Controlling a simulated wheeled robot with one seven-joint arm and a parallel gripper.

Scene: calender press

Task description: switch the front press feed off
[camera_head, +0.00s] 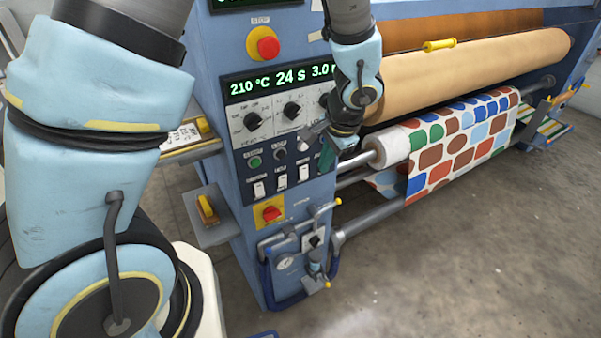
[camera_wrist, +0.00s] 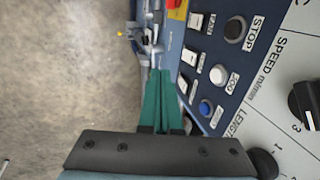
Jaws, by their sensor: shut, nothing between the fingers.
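The press's blue control panel (camera_head: 240,166) stands left of centre in the head view. A row of white rocker switches (camera_head: 281,181) runs along its lower part; white rockers (camera_wrist: 189,57) also show in the wrist view. Below them a red rotary switch (camera_head: 272,213) sits on a yellow plate. I cannot read which control is labelled as the front press feed. My gripper (camera_head: 325,160) is beside the panel's right part, hiding some controls. In the wrist view my green fingers (camera_wrist: 160,72) are shut and empty, their tips just left of the rockers. Contact is not clear.
A red emergency button (camera_head: 267,45) is above the display. Black dials (camera_head: 253,121) and push buttons (camera_wrist: 206,107) are near the rockers. Rollers with patterned fabric (camera_head: 460,140) extend right. Pipes and a gauge (camera_head: 286,262) are low on the cabinet. The floor (camera_head: 450,260) in front is clear.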

